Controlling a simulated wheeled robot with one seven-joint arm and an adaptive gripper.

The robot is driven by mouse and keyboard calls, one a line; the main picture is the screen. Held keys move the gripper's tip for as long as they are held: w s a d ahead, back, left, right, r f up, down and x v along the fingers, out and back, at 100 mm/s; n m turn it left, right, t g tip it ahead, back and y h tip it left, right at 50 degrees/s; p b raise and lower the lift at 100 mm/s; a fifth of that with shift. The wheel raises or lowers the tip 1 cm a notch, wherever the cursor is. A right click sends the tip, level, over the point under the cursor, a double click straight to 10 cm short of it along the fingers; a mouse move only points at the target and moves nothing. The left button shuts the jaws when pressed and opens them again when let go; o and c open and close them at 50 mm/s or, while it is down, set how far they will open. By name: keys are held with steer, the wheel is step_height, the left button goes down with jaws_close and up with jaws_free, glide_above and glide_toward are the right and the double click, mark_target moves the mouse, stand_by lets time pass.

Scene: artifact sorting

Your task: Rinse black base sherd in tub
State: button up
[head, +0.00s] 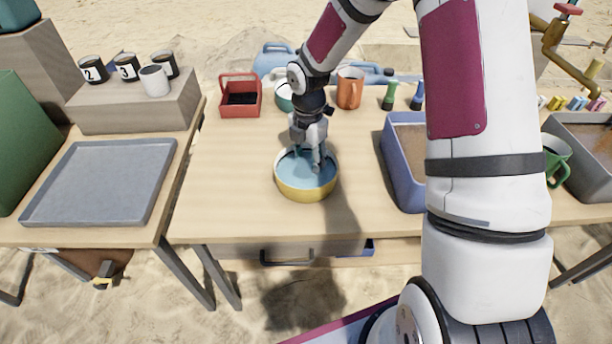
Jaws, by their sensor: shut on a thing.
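The tub (306,190) is a round yellow basin with a pale rim and blue water inside, at the middle of the wooden table. My gripper (309,163) points down into it, with its fingertips at or in the water. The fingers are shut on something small. The black base sherd cannot be made out in this view; the fingers and the water hide what is held.
A red caddy (240,97), an orange mug (350,88) and green and blue-capped bottles stand behind the tub. A blue bin (398,172) is to the right, partly behind my arm. A grey tray (103,182) lies on the left table. Table left of the tub is clear.

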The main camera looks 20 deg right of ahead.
steer(key=shift+r+p, duration=3.3)
steer(key=shift+r, duration=0.75)
step_height(320, 180, up, 5)
steer(key=p, duration=0.4)
glide_above(308, 164)
steer(key=shift+s, duration=0.1)
